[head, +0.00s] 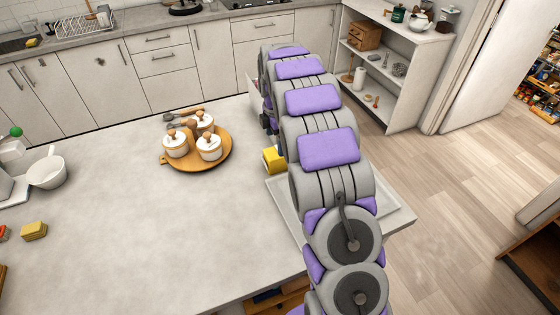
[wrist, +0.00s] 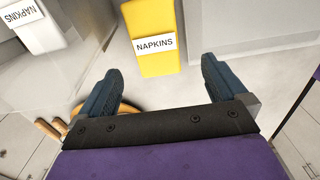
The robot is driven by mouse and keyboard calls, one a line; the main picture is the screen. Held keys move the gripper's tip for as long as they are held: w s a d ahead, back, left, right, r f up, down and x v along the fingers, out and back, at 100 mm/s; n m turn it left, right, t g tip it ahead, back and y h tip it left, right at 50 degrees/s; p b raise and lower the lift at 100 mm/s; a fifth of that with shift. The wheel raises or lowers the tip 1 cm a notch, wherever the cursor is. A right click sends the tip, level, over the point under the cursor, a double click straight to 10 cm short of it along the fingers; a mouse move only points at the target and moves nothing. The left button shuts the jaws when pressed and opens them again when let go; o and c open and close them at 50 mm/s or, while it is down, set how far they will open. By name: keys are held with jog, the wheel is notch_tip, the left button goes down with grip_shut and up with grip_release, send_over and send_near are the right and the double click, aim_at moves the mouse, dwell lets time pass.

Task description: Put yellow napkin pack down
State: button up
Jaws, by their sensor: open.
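The yellow napkin pack (wrist: 152,40), with a white "NAPKINS" label, is at the top middle of the wrist view. My gripper (wrist: 160,68) is open and empty, and the pack is beyond its fingertips, apart from both. In the head view the yellow pack (head: 273,160) shows just left of my arm, by the left edge of a white tray (head: 398,217). My arm hides part of the pack and much of the tray there. I cannot tell exactly what the pack rests on.
A white napkin pack (wrist: 36,30) is at the wrist view's upper left. A round wooden board (head: 222,160) with lidded white jars stands left of my arm. The counter (head: 170,235) is clear in front.

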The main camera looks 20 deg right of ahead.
aim_at(276, 152)
jog(key=f+b, duration=0.1)
jog(key=f, duration=0.2)
jog(key=f+b, duration=0.1)
jog(key=f, duration=0.3)
jog(key=shift+w+f, duration=0.2)
jog(key=shift+f, duration=0.1)
jog(key=shift+c, duration=0.2)
jog(key=c, duration=1.1)
jog(key=shift+r, duration=0.1)
jog(key=shift+c, duration=0.2)
